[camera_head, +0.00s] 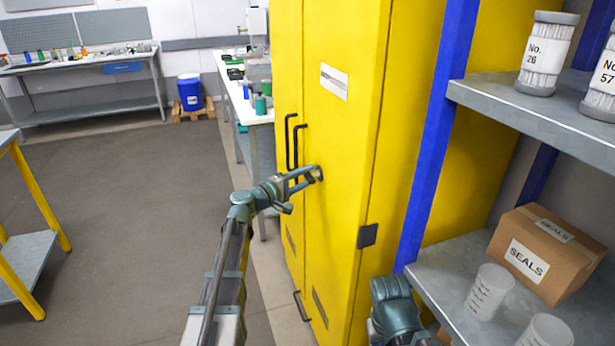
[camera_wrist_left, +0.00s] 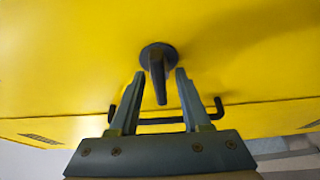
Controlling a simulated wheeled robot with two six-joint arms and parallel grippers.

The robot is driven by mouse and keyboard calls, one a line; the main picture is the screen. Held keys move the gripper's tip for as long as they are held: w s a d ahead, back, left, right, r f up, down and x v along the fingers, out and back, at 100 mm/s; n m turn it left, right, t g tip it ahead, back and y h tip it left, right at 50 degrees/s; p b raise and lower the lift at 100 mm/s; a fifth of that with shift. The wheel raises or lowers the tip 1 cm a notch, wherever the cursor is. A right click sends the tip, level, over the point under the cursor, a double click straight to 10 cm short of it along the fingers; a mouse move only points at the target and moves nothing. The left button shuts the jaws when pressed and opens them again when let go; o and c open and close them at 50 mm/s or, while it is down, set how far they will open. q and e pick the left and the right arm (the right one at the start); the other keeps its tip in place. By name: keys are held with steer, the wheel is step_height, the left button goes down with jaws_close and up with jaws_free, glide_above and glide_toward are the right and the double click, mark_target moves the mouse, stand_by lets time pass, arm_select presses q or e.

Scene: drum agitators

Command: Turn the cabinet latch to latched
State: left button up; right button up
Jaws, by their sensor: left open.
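The yellow cabinet (camera_head: 345,130) stands in the middle of the head view. Its latch (camera_wrist_left: 158,68) is a dark round base with a short tapered lever, seen close in the left wrist view. In the head view the latch (camera_head: 319,173) is partly hidden by my left gripper. My left gripper (camera_head: 308,174) is at the cabinet door, open. In the wrist view its two fingers (camera_wrist_left: 160,76) stand on either side of the lever, with visible gaps. I cannot tell which latch position this is. My right gripper is not in view; only part of my right arm shows.
Dark bar handles (camera_head: 290,142) are left of the latch. A shelf rack with a blue post (camera_head: 437,140) stands right of the cabinet, holding a SEALS box (camera_head: 543,257) and translucent cups. A workbench stands behind. The floor (camera_head: 120,220) at left is clear.

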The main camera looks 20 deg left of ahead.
arm_select(q)
steer(key=shift+w+d, duration=0.15)
steer(key=shift+w, duration=0.05)
jaws_close()
